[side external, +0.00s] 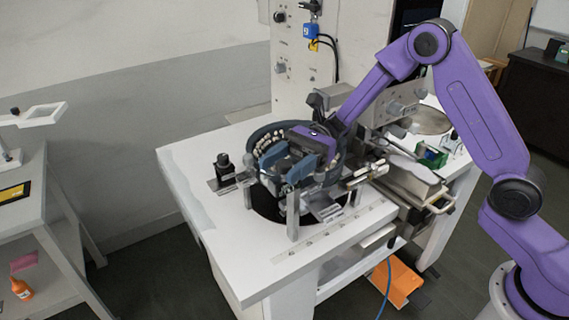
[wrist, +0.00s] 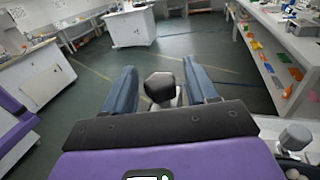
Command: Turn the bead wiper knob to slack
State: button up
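A dark faceted knob (wrist: 160,87) on a pale stem stands between my gripper's two blue-grey fingers in the wrist view. It is likely the bead wiper knob, but I see no label on it. My gripper (wrist: 162,84) is open, with a visible gap on both sides of the knob. In the side external view my purple hand and gripper (side external: 299,162) are down over the round blue-grey bowl (side external: 338,165) on the white bench. There my gripper hides the knob, and its turn position cannot be read.
Pale beads (side external: 268,140) line the bowl's rim. A grey knob (wrist: 295,137) stands at right in the wrist view. A small black-topped fixture (side external: 223,167) is left of the bowl. Metal fittings (side external: 368,172) crowd its right. The bench's front left (side external: 240,245) is clear.

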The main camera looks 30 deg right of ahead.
jog(key=shift+v, duration=3.75)
notch_tip(320, 180, up, 13)
jog(key=n+t+h, duration=0.1)
jog(key=n+h, duration=0.7)
jog(key=h, duration=0.8)
send_over(290, 161)
jog(key=s, duration=0.1)
notch_tip(290, 161, up, 6)
jog(key=a+t+h, duration=0.1)
jog(key=t, duration=0.3)
jog(key=shift+m, duration=0.4)
jog(key=f, duration=1.1)
jog(key=w+f, duration=0.1)
jog(key=f, duration=0.5)
jog(key=shift+a, duration=0.15)
